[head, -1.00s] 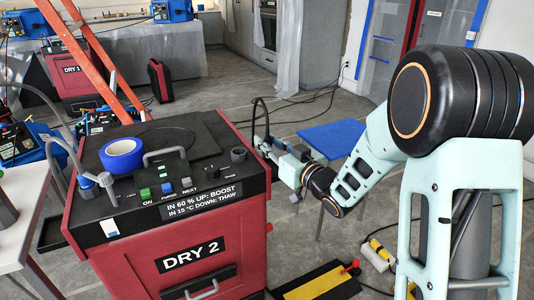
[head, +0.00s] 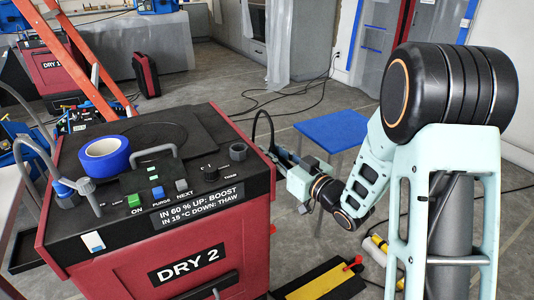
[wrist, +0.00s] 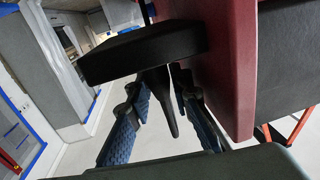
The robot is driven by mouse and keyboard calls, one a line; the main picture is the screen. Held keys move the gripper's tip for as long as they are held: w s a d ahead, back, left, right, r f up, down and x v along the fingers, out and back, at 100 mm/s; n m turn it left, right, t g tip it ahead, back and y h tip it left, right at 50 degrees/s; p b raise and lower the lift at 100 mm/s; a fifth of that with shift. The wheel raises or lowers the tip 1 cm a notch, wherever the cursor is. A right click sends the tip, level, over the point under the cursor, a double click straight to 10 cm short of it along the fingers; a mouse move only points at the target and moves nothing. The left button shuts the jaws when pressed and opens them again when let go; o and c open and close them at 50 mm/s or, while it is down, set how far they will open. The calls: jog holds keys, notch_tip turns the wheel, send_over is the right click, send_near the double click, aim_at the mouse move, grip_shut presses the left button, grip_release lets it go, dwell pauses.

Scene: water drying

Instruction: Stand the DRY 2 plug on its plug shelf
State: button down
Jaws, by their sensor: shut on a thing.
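The red DRY 2 machine (head: 187,262) with a black top stands at the front left in the head view. My gripper (head: 281,158) is low beside its right side, partly hidden by the machine's edge. In the wrist view my gripper's blue-padded fingers (wrist: 158,92) are closed in on a dark tapered piece (wrist: 167,105), which looks like the plug. A black block (wrist: 145,50), perhaps the plug shelf, is just beyond the fingertips beside the red side wall (wrist: 228,55). I cannot tell whether plug and block touch. A black cord (head: 262,117) arches up beside the machine.
Blue tape (head: 104,158) lies on the machine's top near a handle and several buttons. A blue low table (head: 333,130) stands behind my arm. A yellow and black mat (head: 318,283) lies on the floor to the right. An orange ladder (head: 80,55) stands at the left.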

jog(key=shift+f, duration=0.25)
jog(key=shift+f, duration=0.1)
jog(key=shift+f+b, duration=0.15)
jog(key=shift+b, duration=0.15)
jog(key=c, duration=2)
grip_release()
jog(key=shift+r, duration=0.2)
jog(key=shift+s+d+r+p, duration=0.1)
jog(key=shift+d+p, duration=0.1)
jog(key=shift+p, duration=0.15)
jog(key=p+v, duration=0.1)
jog(key=v, duration=1)
jog(key=shift+s+d, duration=0.2)
jog(key=shift+s, duration=0.1)
jog(key=shift+w, duration=0.1)
